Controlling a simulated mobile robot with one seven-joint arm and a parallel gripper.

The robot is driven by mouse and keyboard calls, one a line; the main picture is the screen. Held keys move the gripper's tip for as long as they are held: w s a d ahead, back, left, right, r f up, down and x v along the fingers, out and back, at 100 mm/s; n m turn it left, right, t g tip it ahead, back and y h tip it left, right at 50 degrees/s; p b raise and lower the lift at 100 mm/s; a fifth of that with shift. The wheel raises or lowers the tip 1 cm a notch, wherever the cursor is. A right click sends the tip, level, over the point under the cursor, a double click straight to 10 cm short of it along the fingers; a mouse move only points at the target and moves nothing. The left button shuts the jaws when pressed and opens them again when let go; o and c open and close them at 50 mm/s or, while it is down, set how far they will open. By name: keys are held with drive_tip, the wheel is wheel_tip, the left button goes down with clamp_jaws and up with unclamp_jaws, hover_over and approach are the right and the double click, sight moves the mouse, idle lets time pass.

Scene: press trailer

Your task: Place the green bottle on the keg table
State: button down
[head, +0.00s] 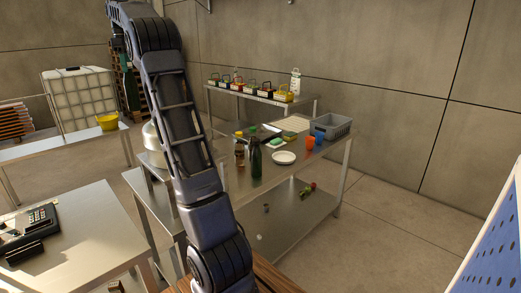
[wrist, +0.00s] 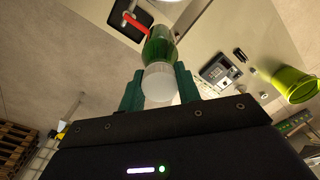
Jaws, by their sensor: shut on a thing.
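My gripper (wrist: 158,88) has teal fingers shut on a green bottle (wrist: 160,46) by its white-capped end. In the head view my gripper (head: 127,42) is at the upper left, and the dark green bottle (head: 131,92) appears to hang below it, clear of any table. A silver keg (head: 152,137) shows beside my arm, partly hidden, on a metal table (head: 150,196). Another dark green bottle (head: 256,163) stands upright on the long metal table, beside a brown bottle (head: 240,156).
A white plate (head: 284,158), orange cup (head: 310,142), blue cup (head: 319,137) and grey crate (head: 331,125) are on the long table. A yellow bowl (head: 108,121) stands on the left table. A black phone-like device (head: 33,226) lies on the near-left table.

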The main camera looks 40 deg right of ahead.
drive_tip(key=s+d+m, duration=0.3)
drive_tip(key=s+d, duration=0.1)
drive_tip(key=d, duration=0.8)
drive_tip(key=s+d+m, duration=0.3)
drive_tip(key=d+m, duration=0.1)
drive_tip(key=d, duration=0.8)
drive_tip(key=s+d+m, duration=0.3)
drive_tip(key=s+d, duration=0.1)
drive_tip(key=d, duration=0.8)
wheel_tip(320, 180, down, 38)
drive_tip(key=shift+d+r, duration=0.15)
drive_tip(key=shift+r, duration=0.05)
drive_tip(key=shift+s+f, duration=0.1)
drive_tip(key=c, duration=1.3)
unclamp_jaws()
drive_tip(key=o, duration=0.3)
